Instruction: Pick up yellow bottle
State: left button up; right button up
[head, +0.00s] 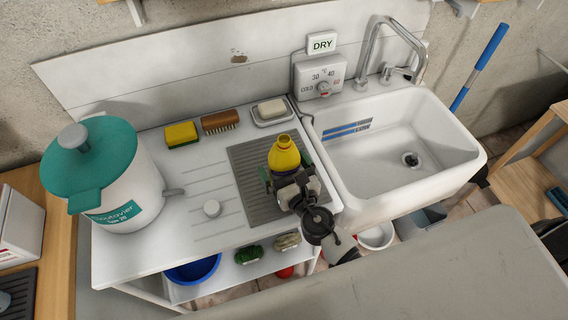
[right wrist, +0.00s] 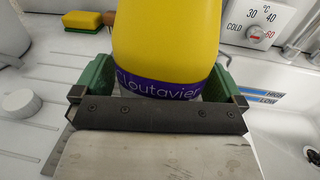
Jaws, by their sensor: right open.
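The yellow bottle (head: 284,155) stands upright on the grey ribbed mat (head: 246,170) beside the sink. My right gripper (head: 287,172) reaches the bottle from the front. In the right wrist view its green fingers (right wrist: 158,82) are open, one on each side of the bottle. Whether they touch it I cannot tell. The bottle's lower part is hidden behind the gripper in the head view. My left gripper is not in view.
A white pot with teal lid (head: 122,195) stands left. A yellow sponge (head: 181,134), brush (head: 220,122) and soap dish (head: 272,112) lie behind the bottle. The sink (head: 385,140) is right, below a control box (head: 319,75).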

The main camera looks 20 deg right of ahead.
aim_at(292, 163)
jog(key=c, duration=1)
jog(key=shift+r+p, duration=0.35)
jog(key=shift+r, duration=0.1)
jog(key=r+p, duration=0.3)
jog(key=r, duration=0.1)
jog(key=shift+s+d, duration=0.25)
jog(key=shift+d, duration=0.1)
jog(key=shift+s+d+r+p, duration=0.35)
jog(key=shift+s+d+r, duration=0.65)
jog(key=shift+d, duration=0.6)
jog(key=shift+s+d+r+p, duration=0.3)
jog(key=shift+s+d+r, duration=0.6)
jog(key=shift+d, duration=0.7)
jog(key=shift+s+d+r+p, duration=0.35)
jog(key=shift+s+d+r, duration=0.4)
jog(key=shift+d+r, duration=0.65)
